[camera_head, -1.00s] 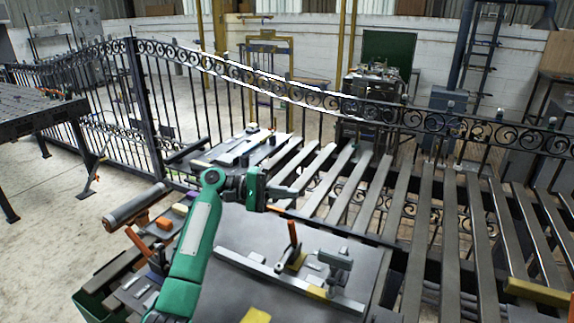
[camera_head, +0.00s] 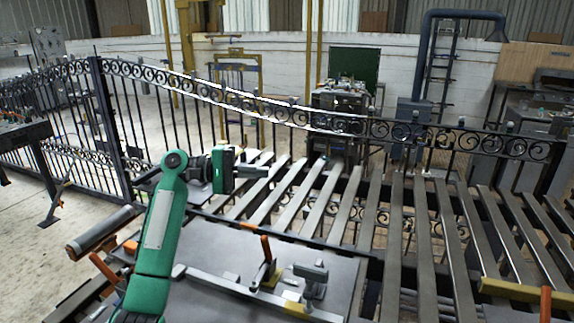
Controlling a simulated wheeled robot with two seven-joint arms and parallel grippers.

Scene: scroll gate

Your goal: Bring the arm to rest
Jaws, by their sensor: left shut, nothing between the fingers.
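My left gripper (camera_head: 254,171) is at the end of my green left arm, which rises from the bottom left and bends at the elbow. Its fingers point right and are shut with nothing between them. It is above the near edge of the slatted metal rack, apart from the gate behind. The black scroll gate (camera_head: 215,90) runs across the view, with curled ironwork along its top band. My right gripper is not in view.
A grey work plate (camera_head: 215,250) with an orange-handled clamp (camera_head: 266,250) lies below the arm. Metal slats (camera_head: 345,210) stretch to the right. A dark table (camera_head: 25,134) stands at the left edge. Bare floor (camera_head: 40,205) shows at left.

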